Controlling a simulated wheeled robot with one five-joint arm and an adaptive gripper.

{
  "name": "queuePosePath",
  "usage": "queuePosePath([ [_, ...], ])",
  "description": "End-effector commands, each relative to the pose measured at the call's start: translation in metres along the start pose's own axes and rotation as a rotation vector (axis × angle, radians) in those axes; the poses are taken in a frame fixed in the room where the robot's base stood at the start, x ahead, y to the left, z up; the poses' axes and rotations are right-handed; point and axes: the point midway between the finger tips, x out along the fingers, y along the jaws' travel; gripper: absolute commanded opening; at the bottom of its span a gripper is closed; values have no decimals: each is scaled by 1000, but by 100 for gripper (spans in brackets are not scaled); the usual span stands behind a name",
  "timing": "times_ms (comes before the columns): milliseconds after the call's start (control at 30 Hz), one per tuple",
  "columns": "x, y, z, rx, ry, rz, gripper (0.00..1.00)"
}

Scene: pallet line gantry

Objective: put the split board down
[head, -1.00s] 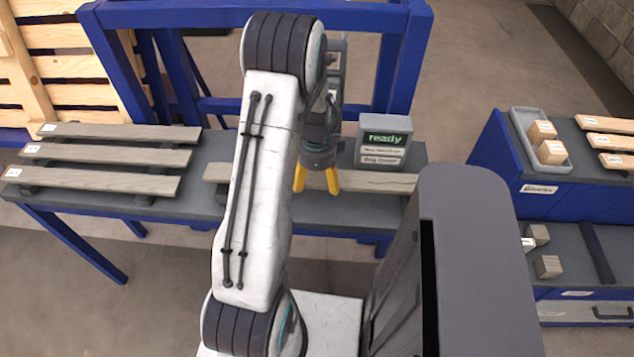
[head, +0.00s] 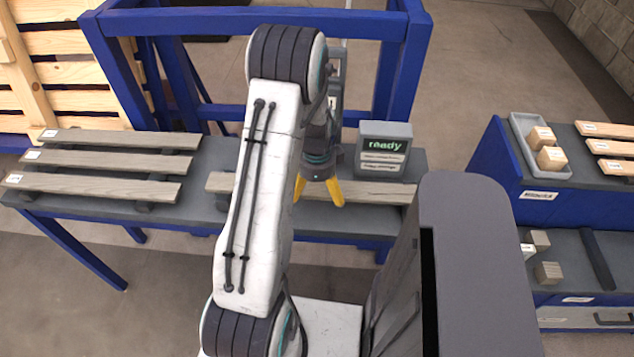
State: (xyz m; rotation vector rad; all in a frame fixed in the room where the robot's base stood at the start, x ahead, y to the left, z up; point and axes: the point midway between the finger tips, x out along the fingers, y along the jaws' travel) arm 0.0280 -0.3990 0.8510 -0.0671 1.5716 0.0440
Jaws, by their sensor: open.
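A grey weathered board (head: 375,191) lies flat on the blue-framed bench, partly hidden behind my arm. I cannot see a split in it at this size.
A display box (head: 385,150) reading "ready" stands behind the board's right end. A blue gantry frame (head: 240,20) rises behind the bench. At right, a blue cabinet (head: 505,165) carries a grey tray (head: 525,125) of wooden blocks and pale boards (head: 606,147). More blocks (head: 547,272) lie lower.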

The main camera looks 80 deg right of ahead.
Motion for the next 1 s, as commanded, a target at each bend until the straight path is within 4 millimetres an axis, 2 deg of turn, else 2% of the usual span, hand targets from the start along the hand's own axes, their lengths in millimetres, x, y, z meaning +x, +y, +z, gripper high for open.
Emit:
queuePosePath([
  [167, -17, -2, 0, 0, 1, -6, 100],
  [500, -74, -2, 0, 0, 1, -7, 100],
  [700, -101, -1, 0, 0, 1, -5, 100],
  [1000, -118, 0, 0, 0, 0, -1, 100],
])
